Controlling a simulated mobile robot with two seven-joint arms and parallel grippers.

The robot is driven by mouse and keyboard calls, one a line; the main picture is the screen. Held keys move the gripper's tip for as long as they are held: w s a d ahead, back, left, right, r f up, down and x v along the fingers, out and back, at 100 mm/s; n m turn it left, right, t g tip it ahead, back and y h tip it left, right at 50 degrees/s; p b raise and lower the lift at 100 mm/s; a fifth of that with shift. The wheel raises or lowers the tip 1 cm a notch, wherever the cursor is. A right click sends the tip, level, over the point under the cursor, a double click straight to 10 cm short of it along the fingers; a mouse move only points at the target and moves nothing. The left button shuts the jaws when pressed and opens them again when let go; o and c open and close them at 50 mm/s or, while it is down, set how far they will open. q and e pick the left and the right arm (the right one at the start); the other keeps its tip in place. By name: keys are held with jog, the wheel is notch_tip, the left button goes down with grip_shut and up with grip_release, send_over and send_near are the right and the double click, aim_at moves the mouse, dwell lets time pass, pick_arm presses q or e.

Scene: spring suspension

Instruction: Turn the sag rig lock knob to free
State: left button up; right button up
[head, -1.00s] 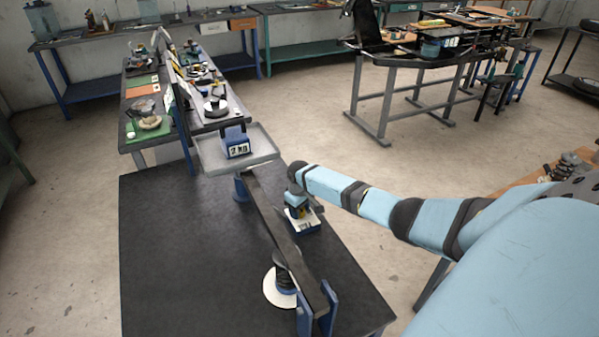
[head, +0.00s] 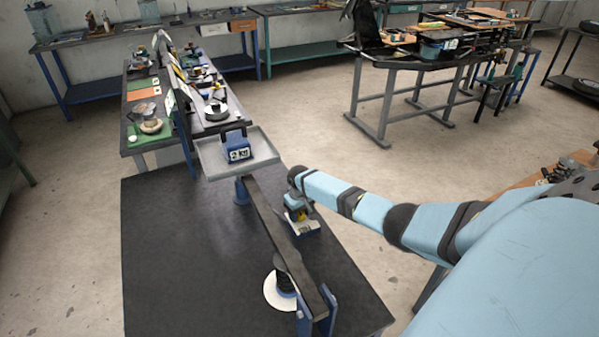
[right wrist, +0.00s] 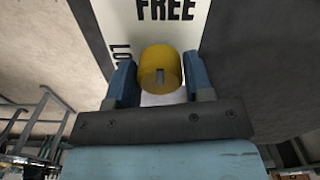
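The yellow lock knob (right wrist: 160,72) shows in the right wrist view, with a grey mark on its front face. It stands before a white label plate (right wrist: 182,38) that reads FREE at the top and partly hidden letters LO at the left. My right gripper (right wrist: 160,80) has one blue finger on each side of the knob, and both seem to touch it. In the head view my right gripper (head: 298,203) is at the small label plate (head: 304,226) beside the rig's dark beam (head: 268,220); the arm partly hides the knob there. My left gripper is not in view.
The rig stands on a dark table (head: 180,260). A grey tray (head: 207,160) at the beam's far end holds a blue weight (head: 238,147). A dark spring on a white disc (head: 272,294) is near the front. The table's left side is clear.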

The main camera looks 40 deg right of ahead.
jog(key=o, duration=0.3)
notch_tip(320, 180, up, 14)
dwell(0.5)
jog(key=shift+f, duration=0.15)
dwell(0.4)
